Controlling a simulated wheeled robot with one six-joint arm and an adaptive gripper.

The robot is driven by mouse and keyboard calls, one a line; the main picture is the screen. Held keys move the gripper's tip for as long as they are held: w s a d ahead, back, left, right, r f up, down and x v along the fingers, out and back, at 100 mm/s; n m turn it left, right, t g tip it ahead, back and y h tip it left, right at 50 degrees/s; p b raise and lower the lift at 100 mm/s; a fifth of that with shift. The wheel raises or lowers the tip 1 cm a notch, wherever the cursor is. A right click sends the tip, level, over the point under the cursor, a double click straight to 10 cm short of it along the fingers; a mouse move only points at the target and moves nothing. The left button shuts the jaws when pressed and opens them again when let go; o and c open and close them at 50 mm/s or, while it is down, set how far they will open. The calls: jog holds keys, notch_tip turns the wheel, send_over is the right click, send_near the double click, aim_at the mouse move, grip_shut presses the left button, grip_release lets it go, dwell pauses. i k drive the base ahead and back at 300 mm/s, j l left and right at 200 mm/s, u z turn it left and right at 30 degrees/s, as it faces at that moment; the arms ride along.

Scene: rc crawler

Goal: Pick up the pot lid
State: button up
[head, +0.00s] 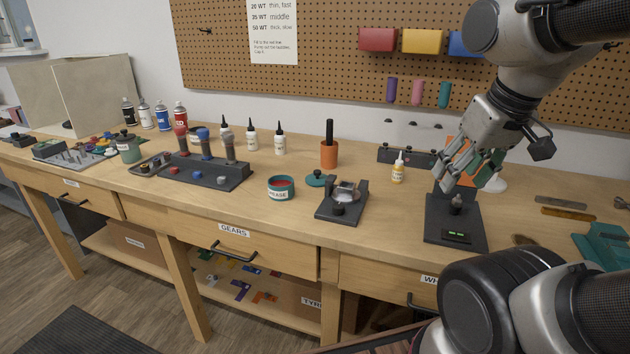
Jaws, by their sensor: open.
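The pot lid is probably the small teal disc (319,180) lying on the bench, right of the open grease pot (281,188). The pot is teal with a white "GREASE" label, and red grease shows in its top. My gripper (462,180) is open, with its fingers pointing down above the black scale at the right. It is well to the right of the lid, and I see nothing held between its fingers. The lid lies flat; its rear right edge is close to the orange cup and black stand.
A black stand with a clear part (342,199) is just right of the lid. An orange cup (329,154) with a dark handle stands behind it. Bare bench shows in front of the pot.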

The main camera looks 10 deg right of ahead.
aim_at(316, 179)
jog(key=j+z, duration=0.35)
jog(key=j, duration=0.55)
jog(key=i+j+z, duration=0.35)
jog(key=j, duration=0.3)
jog(key=i+j+z, duration=0.2)
jog(key=j, duration=0.15)
jog(key=j+z, duration=0.2)
jog(key=j, duration=0.2)
